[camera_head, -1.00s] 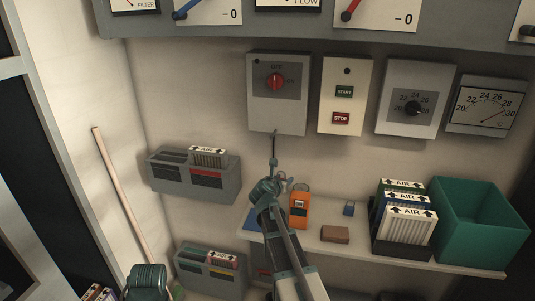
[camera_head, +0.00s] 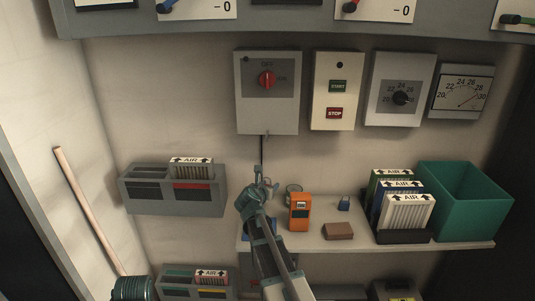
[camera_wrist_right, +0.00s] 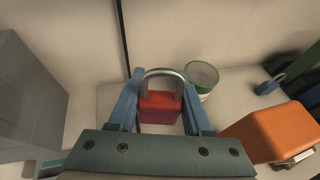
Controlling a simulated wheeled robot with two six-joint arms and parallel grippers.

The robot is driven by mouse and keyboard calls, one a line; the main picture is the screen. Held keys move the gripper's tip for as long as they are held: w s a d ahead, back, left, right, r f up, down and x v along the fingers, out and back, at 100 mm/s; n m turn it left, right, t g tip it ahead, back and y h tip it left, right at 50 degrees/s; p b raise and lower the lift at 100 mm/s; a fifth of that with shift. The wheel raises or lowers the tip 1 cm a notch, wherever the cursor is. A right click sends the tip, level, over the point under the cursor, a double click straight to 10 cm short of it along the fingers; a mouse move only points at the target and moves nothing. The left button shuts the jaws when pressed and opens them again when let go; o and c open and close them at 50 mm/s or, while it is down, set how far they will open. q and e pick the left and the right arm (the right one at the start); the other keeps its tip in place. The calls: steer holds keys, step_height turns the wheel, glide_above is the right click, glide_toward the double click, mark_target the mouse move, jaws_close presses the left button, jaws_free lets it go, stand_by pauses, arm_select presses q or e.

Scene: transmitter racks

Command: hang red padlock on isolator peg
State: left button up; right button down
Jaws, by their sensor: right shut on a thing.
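The red padlock (camera_wrist_right: 160,108) shows in the right wrist view, upright with its steel shackle on top. My right gripper (camera_wrist_right: 158,104) is shut on its body, one blue finger on each side. In the head view my right gripper (camera_head: 261,184) is above the shelf's left end, below the isolator box (camera_head: 267,112); the padlock is hard to make out there. The isolator has a red rotary knob (camera_head: 267,79). A small peg-like piece (camera_head: 267,134) shows at its lower edge, too small to tell clearly. The padlock is apart from the isolator. My left gripper is not in view.
The shelf (camera_head: 375,243) holds an orange meter (camera_head: 300,212), a brown block (camera_head: 338,231), a blue padlock (camera_head: 344,203), several AIR filters (camera_head: 405,213) and a green bin (camera_head: 465,200). A grey wall holder (camera_head: 170,200) is at left. Wall below the isolator is mostly clear.

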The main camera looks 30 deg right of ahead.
steer(key=s+a+r+p, duration=0.2)
steer(key=s+r+p, duration=0.2)
steer(key=r+p, duration=0.4)
steer(key=s+a+r+p, duration=0.3)
steer(key=s+r+p, duration=0.1)
steer(key=r+p, duration=0.5)
steer(key=shift+s+r, duration=0.2)
steer(key=shift+r, duration=0.5)
steer(key=shift+w, duration=0.1)
steer(key=shift+f, duration=0.1)
steer(key=w+d+f+b, duration=0.2)
steer(key=w+d, duration=0.3)
steer(key=w, duration=0.3)
steer(key=shift+w, duration=0.15)
steer(key=shift+f, duration=0.1)
